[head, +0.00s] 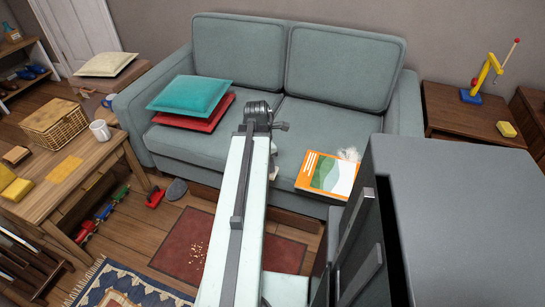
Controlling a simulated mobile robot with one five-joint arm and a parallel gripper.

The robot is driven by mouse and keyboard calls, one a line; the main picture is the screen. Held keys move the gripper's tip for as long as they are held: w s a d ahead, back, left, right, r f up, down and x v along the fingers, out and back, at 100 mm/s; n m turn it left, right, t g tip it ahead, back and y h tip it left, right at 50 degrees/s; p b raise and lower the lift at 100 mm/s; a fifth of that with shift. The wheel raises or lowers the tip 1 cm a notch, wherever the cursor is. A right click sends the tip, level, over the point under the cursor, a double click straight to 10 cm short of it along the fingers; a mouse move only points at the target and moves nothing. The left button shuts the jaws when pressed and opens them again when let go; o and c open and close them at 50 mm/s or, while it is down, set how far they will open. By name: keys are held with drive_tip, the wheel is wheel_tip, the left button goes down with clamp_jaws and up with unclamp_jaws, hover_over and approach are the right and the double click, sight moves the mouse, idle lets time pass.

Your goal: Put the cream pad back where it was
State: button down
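The cream pad (106,65) looks like a flat, light cushion. It lies at the upper left in the head view, on a brown piece of furniture (140,68) beside the sofa's left arm. My arm reaches up the middle of the picture, in front of the sofa (165,142). The dark end of the arm, with my gripper (272,168) mostly hidden behind the link, is well to the right of the cream pad and apart from it. I cannot see whether its fingers are open or shut, or whether they hold anything.
A teal cushion (190,93) lies on a red cushion (208,121) on the sofa's left seat. An orange book (325,173) lies on the right seat. A wooden table (80,180) at left holds a basket (57,127) and a white mug (100,130). Toys lie on the floor.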

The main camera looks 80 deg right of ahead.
drive_tip(key=shift+w+d+f+b, duration=0.15)
drive_tip(key=shift+d+f+b, duration=0.75)
drive_tip(key=shift+d, duration=1.7)
drive_tip(key=shift+w+d+f+b, duration=0.1)
drive_tip(key=shift+d+f+b, duration=0.8)
drive_tip(key=shift+d, duration=1.65)
drive_tip(key=shift+w+d+f+b, duration=0.15)
drive_tip(key=shift+d+f+b, duration=0.75)
drive_tip(key=shift+d, duration=1.7)
drive_tip(key=c, duration=1.1)
unclamp_jaws()
drive_tip(key=shift+r, duration=0.1)
drive_tip(key=r+p, duration=0.4)
drive_tip(key=w+r+p, duration=0.1)
drive_tip(key=r+p, duration=0.3)
drive_tip(key=a+r+p, duration=0.1)
drive_tip(key=r+p, duration=0.3)
drive_tip(key=shift+w+a+r, duration=0.1)
drive_tip(key=shift+w+r, duration=0.05)
